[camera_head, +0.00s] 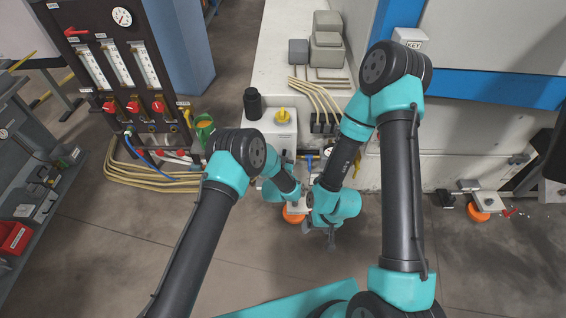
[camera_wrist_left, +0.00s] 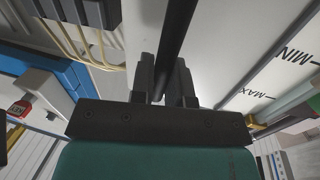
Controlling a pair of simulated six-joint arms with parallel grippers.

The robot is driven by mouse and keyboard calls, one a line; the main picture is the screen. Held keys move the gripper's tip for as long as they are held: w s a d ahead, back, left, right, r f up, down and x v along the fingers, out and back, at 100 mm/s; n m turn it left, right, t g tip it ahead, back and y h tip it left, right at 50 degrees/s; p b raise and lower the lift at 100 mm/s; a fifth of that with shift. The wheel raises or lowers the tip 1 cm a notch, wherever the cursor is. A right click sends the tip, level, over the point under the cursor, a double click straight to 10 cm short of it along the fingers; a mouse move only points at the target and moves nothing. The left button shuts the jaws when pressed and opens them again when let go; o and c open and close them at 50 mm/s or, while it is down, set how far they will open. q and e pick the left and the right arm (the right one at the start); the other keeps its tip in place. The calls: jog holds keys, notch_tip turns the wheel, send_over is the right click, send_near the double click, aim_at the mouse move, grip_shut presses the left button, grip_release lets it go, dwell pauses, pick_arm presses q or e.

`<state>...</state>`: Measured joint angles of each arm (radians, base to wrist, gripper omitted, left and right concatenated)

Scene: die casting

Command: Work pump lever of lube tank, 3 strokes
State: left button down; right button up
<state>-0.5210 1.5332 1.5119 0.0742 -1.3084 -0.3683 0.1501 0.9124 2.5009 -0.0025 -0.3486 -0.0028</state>
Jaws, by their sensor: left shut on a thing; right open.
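A white tank (camera_head: 280,132) with a yellow knob (camera_head: 283,115) and a black cylinder (camera_head: 253,102) on top stands at the middle, against the pale machine base. In the left wrist view a white surface marked MIN and MAX (camera_wrist_left: 275,75) is at the right. A black rod, the pump lever (camera_wrist_left: 176,35), runs down between the fingers of my left gripper (camera_wrist_left: 165,80), which is shut on it. In the head view my left gripper (camera_head: 291,170) is low in front of the tank, mostly hidden by my arms. My right gripper (camera_head: 333,238) is open and empty, pointing down above the floor.
A flowmeter panel (camera_head: 118,65) with red valves and a bundle of yellow hoses (camera_head: 150,178) stands to the left. Orange-topped feet (camera_head: 478,207) sit at the machine base. A dark bench (camera_head: 30,200) is at far left.

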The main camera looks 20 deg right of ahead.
pick_arm(q)
jog(key=d+m, duration=0.2)
jog(key=m, duration=0.1)
jog(key=s+d+f+m, duration=0.1)
jog(key=shift+g+y, duration=0.3)
jog(key=d+f+m, duration=0.1)
jog(key=m, duration=0.1)
jog(key=d+f+m+y, duration=0.1)
jog(key=m, duration=0.1)
jog(key=shift+s+d+f+m, duration=0.2)
jog(key=shift+s+d+m, duration=0.15)
jog(key=shift+s+m, duration=0.05)
jog(key=shift+w+a+r+n+h, duration=0.25)
jog(key=shift+a+r+n, duration=0.4)
jog(key=shift+n, duration=0.5)
jog(key=shift+w+a+r+n+h, duration=0.2)
jog(key=shift+a+r+n, duration=0.45)
jog(key=shift+n, duration=0.5)
jog(key=shift+a+f, duration=0.1)
jog(key=shift+f, duration=0.05)
jog(key=shift+a, duration=0.1)
